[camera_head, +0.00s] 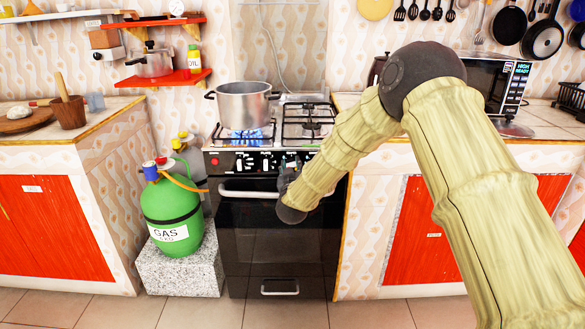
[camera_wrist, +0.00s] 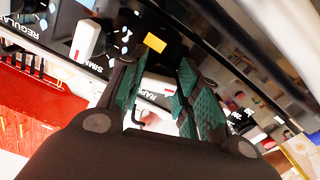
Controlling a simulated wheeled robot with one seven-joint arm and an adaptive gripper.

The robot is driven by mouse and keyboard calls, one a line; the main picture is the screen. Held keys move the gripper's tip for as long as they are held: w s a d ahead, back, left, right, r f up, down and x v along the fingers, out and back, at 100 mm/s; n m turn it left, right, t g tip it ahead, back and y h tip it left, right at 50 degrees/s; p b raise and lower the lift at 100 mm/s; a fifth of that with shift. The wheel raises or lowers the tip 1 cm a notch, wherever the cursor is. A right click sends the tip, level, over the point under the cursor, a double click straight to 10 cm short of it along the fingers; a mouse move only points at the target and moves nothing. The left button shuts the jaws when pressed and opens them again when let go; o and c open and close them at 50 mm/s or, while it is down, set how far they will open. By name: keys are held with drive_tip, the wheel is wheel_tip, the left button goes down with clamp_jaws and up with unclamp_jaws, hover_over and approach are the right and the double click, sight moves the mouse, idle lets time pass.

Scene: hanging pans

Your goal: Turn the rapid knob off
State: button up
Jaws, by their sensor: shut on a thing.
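The rapid knob (camera_wrist: 160,83) is white and sits on the dark control panel (camera_wrist: 118,42); part of a "RAPI…" label shows beside it in the wrist view. My gripper (camera_wrist: 156,88) has its teal pads on both sides of this knob and is shut on it. In the head view my gripper (camera_head: 289,180) is at the right part of the stove's front panel, largely hidden by my arm, and the rapid knob cannot be made out there. The stove (camera_head: 245,220) is black with a silver oven handle.
Another white knob (camera_wrist: 85,40) stands close beside the gripper, near a "SIMM…" label. A metal pot (camera_head: 244,105) stands on the left burners, with blue flame (camera_head: 247,134) under it. A green gas bottle (camera_head: 170,212) stands left of the stove. Counters flank the stove.

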drive_tip(key=m+b, duration=0.1)
drive_tip(key=m, duration=0.6)
drive_tip(key=m+b, duration=0.2)
drive_tip(key=m, duration=0.5)
drive_tip(key=m+b, duration=0.1)
drive_tip(key=m, duration=0.6)
drive_tip(key=shift+a+r, duration=0.1)
drive_tip(key=shift+a, duration=0.15)
drive_tip(key=shift+m, duration=0.3)
drive_tip(key=o, duration=1)
drive_tip(key=shift+r, duration=0.1)
drive_tip(key=shift+s, duration=0.15)
drive_tip(key=s, duration=1.1)
drive_tip(key=shift+s, duration=0.35)
